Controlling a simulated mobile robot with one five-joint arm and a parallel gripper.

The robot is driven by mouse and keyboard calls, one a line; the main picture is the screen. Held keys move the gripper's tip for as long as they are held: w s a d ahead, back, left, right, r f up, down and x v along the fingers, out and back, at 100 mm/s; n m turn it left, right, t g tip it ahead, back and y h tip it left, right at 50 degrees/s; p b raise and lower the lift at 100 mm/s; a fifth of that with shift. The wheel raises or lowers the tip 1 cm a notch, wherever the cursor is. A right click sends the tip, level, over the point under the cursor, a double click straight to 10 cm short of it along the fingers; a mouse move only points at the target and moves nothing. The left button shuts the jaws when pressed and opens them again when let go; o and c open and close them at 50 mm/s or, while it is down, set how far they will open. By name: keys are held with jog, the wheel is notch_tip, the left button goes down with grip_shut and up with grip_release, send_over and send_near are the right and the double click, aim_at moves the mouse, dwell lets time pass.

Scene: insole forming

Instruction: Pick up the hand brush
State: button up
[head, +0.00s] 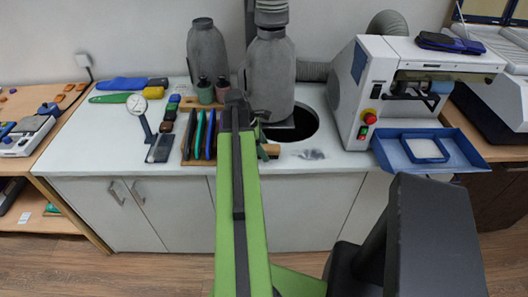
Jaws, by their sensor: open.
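A wooden piece (271,150), which looks like part of the hand brush, lies near the front edge of the white worktop, just right of my raised green arm. The arm hides its left part, so its full shape cannot be told. My arm reaches forward over the worktop, and its links cover most of my gripper (262,146). A small dark part of the gripper shows beside the wooden piece. It is open; whether it touches the piece cannot be told.
The white worktop (100,145) has a round dark hole (303,122) with grey dust (312,154) beside it. Grey bottles stand behind. A tool rack (195,158) and dial gauge (137,106) stand left; a white machine (372,85) and blue tray (465,150) stand right.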

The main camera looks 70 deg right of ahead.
jog(key=shift+f, duration=0.2)
jog(key=shift+c, duration=0.4)
grip_shut()
